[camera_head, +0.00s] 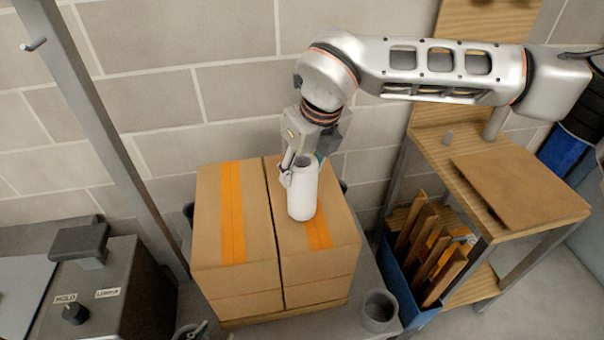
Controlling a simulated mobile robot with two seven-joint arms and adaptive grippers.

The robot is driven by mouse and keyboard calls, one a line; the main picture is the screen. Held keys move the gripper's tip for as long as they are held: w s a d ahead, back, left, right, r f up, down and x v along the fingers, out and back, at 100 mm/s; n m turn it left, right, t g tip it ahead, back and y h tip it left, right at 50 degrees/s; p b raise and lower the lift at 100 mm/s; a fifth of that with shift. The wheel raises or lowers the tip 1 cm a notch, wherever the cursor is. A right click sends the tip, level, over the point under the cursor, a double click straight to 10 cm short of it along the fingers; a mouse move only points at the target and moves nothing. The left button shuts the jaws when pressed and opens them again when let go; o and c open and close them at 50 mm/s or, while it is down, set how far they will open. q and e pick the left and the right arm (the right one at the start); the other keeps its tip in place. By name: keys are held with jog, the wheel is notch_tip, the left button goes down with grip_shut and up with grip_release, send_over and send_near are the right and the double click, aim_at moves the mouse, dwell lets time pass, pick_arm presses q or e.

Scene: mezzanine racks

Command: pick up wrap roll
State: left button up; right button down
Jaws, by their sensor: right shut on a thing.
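The wrap roll (302,198) is a white upright cylinder with an open, hollow top. It is over the right-hand carton of a pair; I cannot tell whether its base touches the carton top. My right gripper (302,172) comes down from above and is shut on the roll's upper part, at its rim. The far finger is partly hidden by the roll. A small grey and teal tip at the bottom edge appears to be my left gripper (194,331); most of it is out of frame, so its jaws do not show clearly.
Two taped cartons (208,215) stand side by side against a block wall. A control box (115,290) and a slanted metal upright (105,130) are left. A wooden rack (437,150) and blue bin (402,290) are right.

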notch_tip(320, 180, up, 19)
jog(key=p, duration=0.1)
jog(key=shift+p, duration=0.3)
jog(key=c, duration=1.8)
grip_release()
jog(key=c, duration=0.3)
